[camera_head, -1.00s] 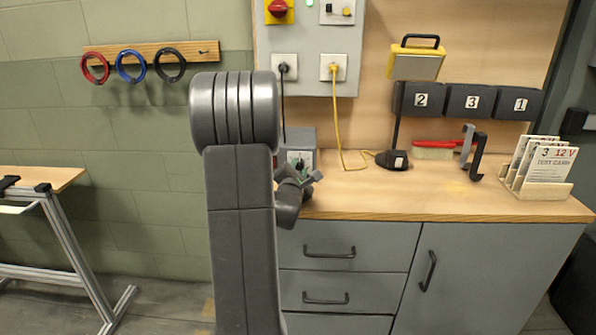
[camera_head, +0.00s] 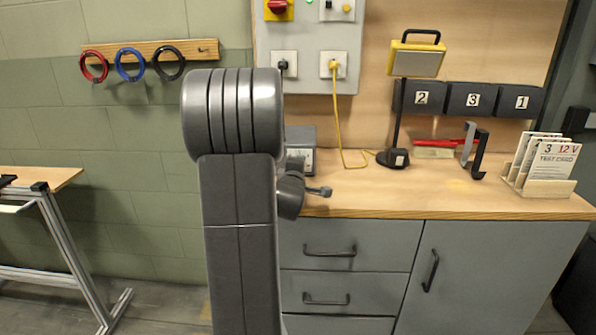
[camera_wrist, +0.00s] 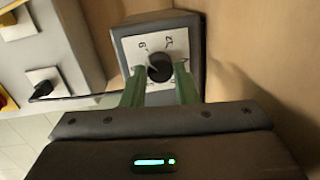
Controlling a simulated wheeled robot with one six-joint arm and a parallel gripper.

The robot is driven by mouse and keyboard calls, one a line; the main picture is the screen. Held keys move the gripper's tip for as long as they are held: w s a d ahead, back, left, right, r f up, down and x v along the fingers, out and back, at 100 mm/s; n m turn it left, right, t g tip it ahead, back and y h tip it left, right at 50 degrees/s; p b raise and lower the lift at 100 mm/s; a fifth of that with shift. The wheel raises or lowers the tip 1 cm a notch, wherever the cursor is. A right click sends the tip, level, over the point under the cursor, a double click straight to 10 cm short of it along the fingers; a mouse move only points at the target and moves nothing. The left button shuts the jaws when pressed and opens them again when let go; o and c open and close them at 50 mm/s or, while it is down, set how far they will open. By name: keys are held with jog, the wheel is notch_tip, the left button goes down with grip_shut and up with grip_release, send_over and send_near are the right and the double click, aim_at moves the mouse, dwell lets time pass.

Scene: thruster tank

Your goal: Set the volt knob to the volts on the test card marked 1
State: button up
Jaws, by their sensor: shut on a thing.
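The volt knob (camera_wrist: 160,67) is a black round knob on the white dial face of a grey box (camera_wrist: 190,25). My gripper (camera_wrist: 159,75) has its two green fingers on either side of the knob and is shut on it. Dial figures show above the knob, tilted, and part of the dial is hidden by the fingers. In the head view the box (camera_head: 301,136) is partly behind my arm, and the knob and fingertips are hidden. The test cards (camera_head: 556,160) stand in a wooden holder at right. The front one reads 3 and 12 V; the cards behind are mostly covered.
A wall panel (camera_head: 345,20) with sockets and a yellow cable is above the box. Bins (camera_head: 470,99) marked 2, 3 and 1 hang behind. The bench front is clear.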

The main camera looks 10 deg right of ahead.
jog(key=shift+m+b, duration=0.4)
jog(key=shift+m, duration=0.5)
jog(key=o, duration=1)
jog(key=p+v, duration=0.1)
jog(key=v, duration=1.3)
jog(key=shift+d, duration=0.2)
jog(key=b+x, duration=0.1)
jog(key=x, duration=1.3)
jog(key=shift+a, duration=0.2)
